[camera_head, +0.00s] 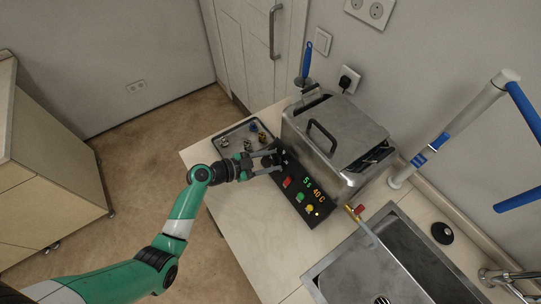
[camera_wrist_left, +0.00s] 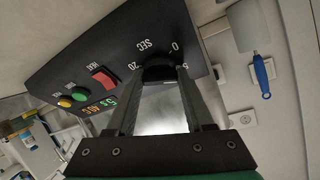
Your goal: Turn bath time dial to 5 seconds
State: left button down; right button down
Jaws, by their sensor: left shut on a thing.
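My left gripper (camera_head: 274,163) reaches in from the left to the far left end of the black control panel on the front of the metal bath. In the left wrist view, its two fingers (camera_wrist_left: 160,80) are shut on the black round dial (camera_wrist_left: 158,71), one on each side. The panel face (camera_wrist_left: 75,43) has white marks 0, 5, 20 and SEC around the dial. The fingers cover part of the dial, and I cannot make out its pointer. The green display (camera_head: 308,182) appears to read 5 s, above an orange 40 C (camera_head: 319,192). My right gripper is out of view.
The metal bath (camera_head: 335,130) stands behind the panel. A red switch (camera_head: 287,182), green button (camera_head: 299,197) and yellow button (camera_head: 309,208) are nearby. A grey tray (camera_head: 232,133) with small parts lies left. The counter front (camera_head: 255,235) is clear; a sink (camera_head: 400,260) is right.

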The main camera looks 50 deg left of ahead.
pick_arm(q)
jog(key=shift+m+p, duration=0.7)
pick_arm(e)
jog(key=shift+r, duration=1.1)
pick_arm(q)
jog(key=shift+c, duration=1.4)
grip_release()
